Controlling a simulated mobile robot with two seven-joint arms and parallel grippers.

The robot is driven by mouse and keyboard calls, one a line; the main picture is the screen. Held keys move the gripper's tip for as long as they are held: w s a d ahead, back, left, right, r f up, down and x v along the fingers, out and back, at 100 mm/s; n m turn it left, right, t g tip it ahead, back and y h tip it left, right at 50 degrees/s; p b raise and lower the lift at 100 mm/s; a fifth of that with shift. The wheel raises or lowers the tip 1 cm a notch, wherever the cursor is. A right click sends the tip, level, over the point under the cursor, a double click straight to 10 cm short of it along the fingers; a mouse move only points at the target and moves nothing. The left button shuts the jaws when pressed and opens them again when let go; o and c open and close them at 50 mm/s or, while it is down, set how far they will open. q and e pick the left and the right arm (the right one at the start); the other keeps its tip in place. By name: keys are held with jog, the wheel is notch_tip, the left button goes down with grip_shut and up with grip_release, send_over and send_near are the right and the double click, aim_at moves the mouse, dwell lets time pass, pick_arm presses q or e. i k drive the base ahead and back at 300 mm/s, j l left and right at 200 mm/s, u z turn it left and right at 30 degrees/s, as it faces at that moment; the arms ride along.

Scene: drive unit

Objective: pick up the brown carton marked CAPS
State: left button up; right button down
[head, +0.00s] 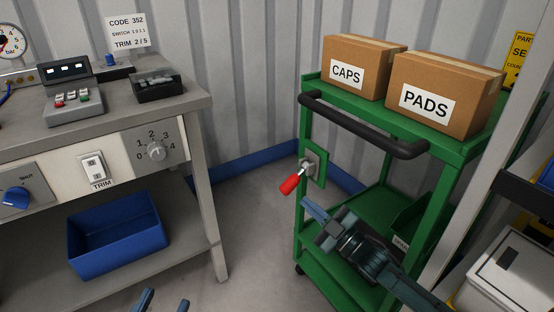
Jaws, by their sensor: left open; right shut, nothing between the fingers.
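The brown carton marked CAPS (357,51) stands upright on the top shelf of the green cart (462,151), left of and behind the carton marked PADS (467,77). My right gripper (308,207) is in front of the cart, well below the cartons. It is shut and empty, near the red-handled lever (291,184) on the cart's left post. My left gripper (166,305) is at the bottom edge, with only its fingertips in view. It is open and empty, far from the cartons.
A grey workbench (190,106) with switches and a dial stands at the left, a blue bin (117,234) on its lower shelf. The cart's black handle bar (360,127) runs in front of the cartons. Bare floor (255,225) lies between bench and cart. A pale post stands at the right.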

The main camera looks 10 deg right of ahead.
aim_at(361, 66)
jog(key=k+j, duration=0.25)
jog(key=k, duration=0.2)
jog(key=k+j, duration=0.3)
jog(key=k, duration=0.2)
